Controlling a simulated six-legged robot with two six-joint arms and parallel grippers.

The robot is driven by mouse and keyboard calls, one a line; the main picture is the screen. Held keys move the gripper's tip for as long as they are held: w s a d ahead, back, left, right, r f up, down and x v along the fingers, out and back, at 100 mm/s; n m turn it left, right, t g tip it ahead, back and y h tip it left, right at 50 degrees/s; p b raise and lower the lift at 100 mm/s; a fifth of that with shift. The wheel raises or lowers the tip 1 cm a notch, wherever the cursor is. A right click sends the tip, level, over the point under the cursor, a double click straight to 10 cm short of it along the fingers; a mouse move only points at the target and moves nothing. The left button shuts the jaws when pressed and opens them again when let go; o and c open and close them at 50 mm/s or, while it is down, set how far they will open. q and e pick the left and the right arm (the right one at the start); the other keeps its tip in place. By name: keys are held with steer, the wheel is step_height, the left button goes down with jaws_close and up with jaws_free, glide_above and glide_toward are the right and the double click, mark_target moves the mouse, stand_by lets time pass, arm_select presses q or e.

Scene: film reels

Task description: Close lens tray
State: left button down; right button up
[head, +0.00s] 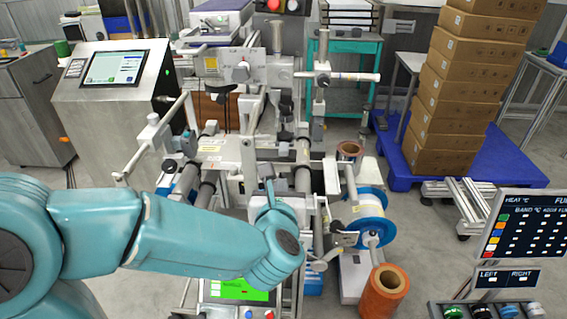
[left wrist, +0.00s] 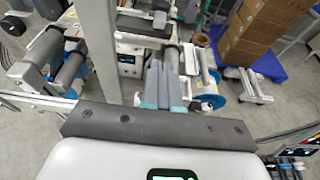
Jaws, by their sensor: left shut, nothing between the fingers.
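My teal left arm reaches in from the left in the head view, and its left gripper (head: 270,190) points away from me, in front of the grey reel machine (head: 240,150). In the left wrist view the gripper's grey fingers (left wrist: 165,80) lie together, shut and empty, over the machine. I cannot make out a lens tray for certain in either view; my arm hides part of the machine's lower front. My right gripper is not in view.
A white-and-blue reel (head: 368,212) and a copper-coloured roll (head: 384,292) stand right of the gripper. A control screen (head: 112,70) stands at the back left. Stacked cartons (head: 450,90) stand on a blue pallet (head: 500,160). A readout panel (head: 525,228) is at the right.

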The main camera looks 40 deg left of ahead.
arm_select(q)
steer(key=p, duration=0.1)
glide_toward(286, 145)
step_height(286, 145, down, 3)
steer(key=shift+w+a+p, duration=0.35)
steer(key=shift+w, duration=0.2)
steer(key=shift+w+a+p, duration=0.3)
steer(key=shift+w+a, duration=0.05)
steer(key=shift+w, duration=0.2)
steer(key=shift+w+a, duration=0.25)
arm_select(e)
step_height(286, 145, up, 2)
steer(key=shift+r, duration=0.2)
arm_select(q)
steer(key=shift+w+a+f+b, duration=0.15)
steer(key=shift+w+a+b, duration=0.05)
steer(key=shift+w+b, duration=0.1)
steer(key=w+a+b, duration=0.2)
steer(key=w, duration=0.1)
steer(key=w+a+b, duration=0.1)
steer(key=w, duration=0.1)
steer(key=shift+w+a, duration=0.15)
steer(key=shift+r, duration=0.45)
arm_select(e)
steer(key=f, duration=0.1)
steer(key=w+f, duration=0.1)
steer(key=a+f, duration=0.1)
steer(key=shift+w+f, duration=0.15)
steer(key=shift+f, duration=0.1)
